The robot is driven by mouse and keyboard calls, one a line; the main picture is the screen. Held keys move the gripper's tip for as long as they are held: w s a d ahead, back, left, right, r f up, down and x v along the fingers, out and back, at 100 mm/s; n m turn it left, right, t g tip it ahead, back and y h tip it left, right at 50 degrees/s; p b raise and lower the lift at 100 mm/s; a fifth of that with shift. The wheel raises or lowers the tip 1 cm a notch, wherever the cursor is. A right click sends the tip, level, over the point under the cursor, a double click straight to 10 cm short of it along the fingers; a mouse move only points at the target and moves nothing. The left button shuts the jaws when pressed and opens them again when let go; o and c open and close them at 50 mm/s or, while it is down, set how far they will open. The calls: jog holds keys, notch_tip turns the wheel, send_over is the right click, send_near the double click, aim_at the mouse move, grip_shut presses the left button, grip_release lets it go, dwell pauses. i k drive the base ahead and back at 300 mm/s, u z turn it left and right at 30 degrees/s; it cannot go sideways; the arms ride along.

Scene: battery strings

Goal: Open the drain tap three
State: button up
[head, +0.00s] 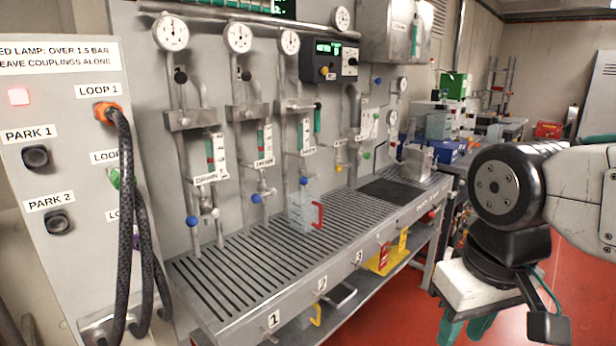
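The number 3 label (358,257) is on the front edge of the slatted bench, right of the number 2 label (322,284) and the number 1 label (273,319). A grey metal lever (342,298) sticks out under the edge near label 2. I cannot tell for sure which fitting is drain tap three. Blue-knobbed taps (191,221) and (256,199) hang on the left and second gauge columns. My gripper (468,328) is at the bottom right, apart from the bench. Its teal fingers are cut off by the frame, so its opening is unclear.
A clear jug with a red handle (303,212) stands on the slatted bench (235,290). Dark hoses (125,210) hang from the loop panel at left, where a red lamp (19,97) is lit. Yellow items (385,258) sit below the bench. Red floor is clear at lower right.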

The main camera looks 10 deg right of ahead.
aim_at(303, 181)
jog(key=u, duration=0.2)
jog(key=i, duration=1.1)
jog(key=z, duration=0.25)
